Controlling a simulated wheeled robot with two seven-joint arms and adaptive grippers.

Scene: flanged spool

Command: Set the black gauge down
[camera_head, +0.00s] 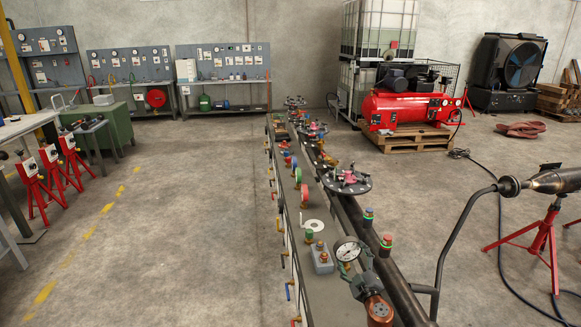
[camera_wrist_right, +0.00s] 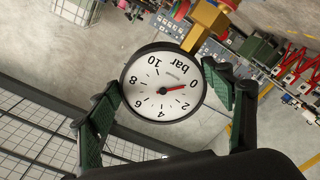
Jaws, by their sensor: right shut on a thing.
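The black gauge (camera_head: 348,250) has a black rim, a white dial and a red needle. In the head view it is near the front of the long bench, toward its right side. My right gripper (camera_head: 358,270) is shut on it. In the right wrist view the gauge (camera_wrist_right: 163,88) sits between the two green-padded fingers of the gripper (camera_wrist_right: 165,85), dial facing the camera, with "bar" upside down. A brass fitting (camera_wrist_right: 208,22) shows at its upper right. I cannot tell whether the gauge touches anything below. My left gripper is not in view.
Open floor lies left.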

